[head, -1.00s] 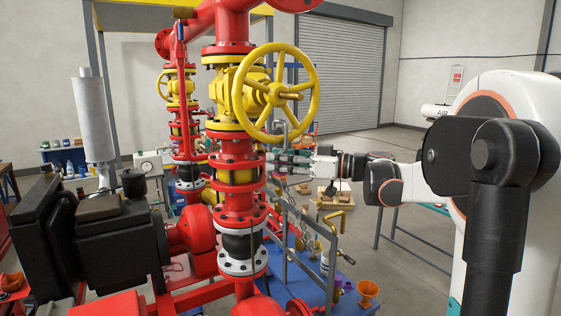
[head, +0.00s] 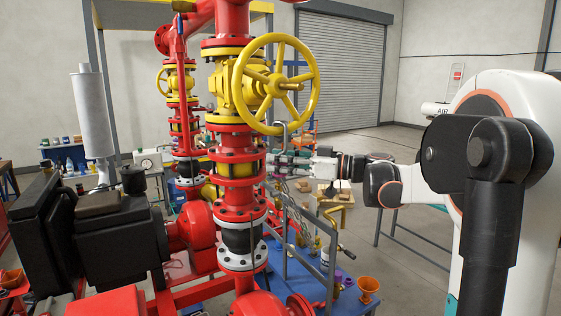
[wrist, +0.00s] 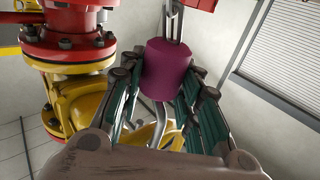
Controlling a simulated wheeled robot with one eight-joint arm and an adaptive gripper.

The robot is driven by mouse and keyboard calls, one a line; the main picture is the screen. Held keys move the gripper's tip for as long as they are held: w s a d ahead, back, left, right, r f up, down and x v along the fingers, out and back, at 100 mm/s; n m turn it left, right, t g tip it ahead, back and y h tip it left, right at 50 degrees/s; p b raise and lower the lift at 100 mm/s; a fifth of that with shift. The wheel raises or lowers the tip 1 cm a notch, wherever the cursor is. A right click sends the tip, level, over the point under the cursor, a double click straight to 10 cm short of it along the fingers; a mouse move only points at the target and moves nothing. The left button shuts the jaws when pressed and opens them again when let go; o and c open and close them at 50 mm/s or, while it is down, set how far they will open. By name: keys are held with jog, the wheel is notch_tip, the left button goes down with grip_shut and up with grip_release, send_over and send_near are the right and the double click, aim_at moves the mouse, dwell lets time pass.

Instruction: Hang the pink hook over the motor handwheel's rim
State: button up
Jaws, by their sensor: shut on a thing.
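My gripper (wrist: 165,98) is shut on a purple-pink cylindrical piece (wrist: 167,70), which sits between the teal fingers in the wrist view. Grey metal rod shows above and below this piece, the lower part curved; I take it as the pink hook. In the head view my gripper (head: 277,163) is small, beside the red pipe column and below the large yellow handwheel (head: 239,88). A grey bent rod shows just above it there. Which wheel is the motor handwheel is unclear, and I cannot tell whether the hook touches any rim.
The red pipe column (head: 238,203) with flanges stands close left of my gripper. A black motor-like block (head: 120,240) is at the left. A blue bench (head: 300,275) with an orange funnel (head: 368,290) lies below. Floor to the right is open.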

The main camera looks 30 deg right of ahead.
jog(key=shift+f, duration=0.1)
dwell(0.3)
jog(key=o, duration=1.2)
